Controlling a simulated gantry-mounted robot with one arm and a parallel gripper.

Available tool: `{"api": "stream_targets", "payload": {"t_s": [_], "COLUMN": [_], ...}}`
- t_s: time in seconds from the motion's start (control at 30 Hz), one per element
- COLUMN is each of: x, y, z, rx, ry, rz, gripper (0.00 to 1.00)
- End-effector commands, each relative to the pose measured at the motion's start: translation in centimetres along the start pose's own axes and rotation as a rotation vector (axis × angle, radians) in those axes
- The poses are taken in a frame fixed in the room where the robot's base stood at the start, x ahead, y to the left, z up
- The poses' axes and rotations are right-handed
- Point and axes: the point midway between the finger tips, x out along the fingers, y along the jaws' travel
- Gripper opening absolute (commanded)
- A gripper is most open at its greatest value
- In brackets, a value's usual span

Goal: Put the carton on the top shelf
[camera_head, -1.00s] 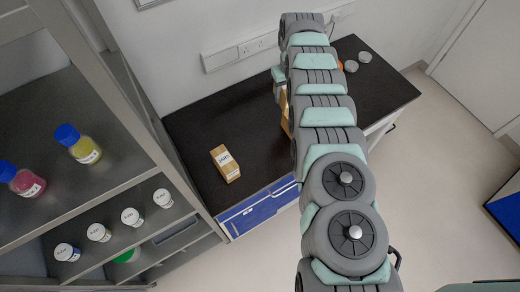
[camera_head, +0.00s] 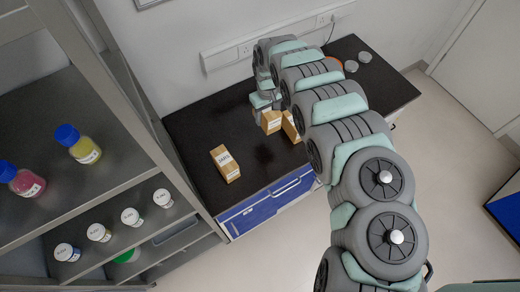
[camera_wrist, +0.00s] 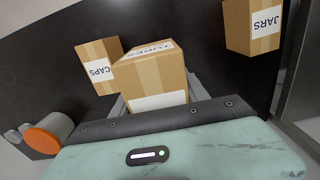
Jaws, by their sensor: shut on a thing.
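My gripper (camera_wrist: 157,98) is shut on a brown carton (camera_wrist: 155,76) whose label seems to read TUBES. The carton sits between the fingers in the wrist view. In the head view this carton (camera_head: 271,122) shows just below my gripper (camera_head: 264,103), over the black bench top; whether it touches the bench I cannot tell. The grey shelf unit stands at the left of the head view. One of its shelves (camera_head: 105,180) holds bottles, and a lower shelf (camera_head: 180,211) holds jars. An upper shelf edge (camera_head: 28,25) shows at the top left, mostly cut off.
A CAPS carton (camera_wrist: 99,66) stands close beside the held one, and a JARS carton (camera_wrist: 252,27) stands farther off. Pink (camera_head: 22,180) and yellow (camera_head: 79,146) bottles stand on the shelf. An orange-topped container (camera_wrist: 48,134) and clear dishes (camera_head: 365,57) are on the bench (camera_head: 190,125).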

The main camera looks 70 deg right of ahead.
Motion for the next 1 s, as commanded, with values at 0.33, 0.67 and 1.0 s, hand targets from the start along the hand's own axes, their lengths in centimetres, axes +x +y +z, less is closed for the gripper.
{"api": "stream_targets", "payload": {"t_s": [0.33,0.67,1.0], "x": [3.2,3.4,6.9], "y": [-4.1,-4.4,-4.7], "z": [2.8,2.8,2.8], "rx": [-0.081,-0.087,-0.086], "ry": [-0.001,0.002,0.003], "rz": [0.001,0.000,-0.005], "gripper": [0.00,0.00,0.00]}}
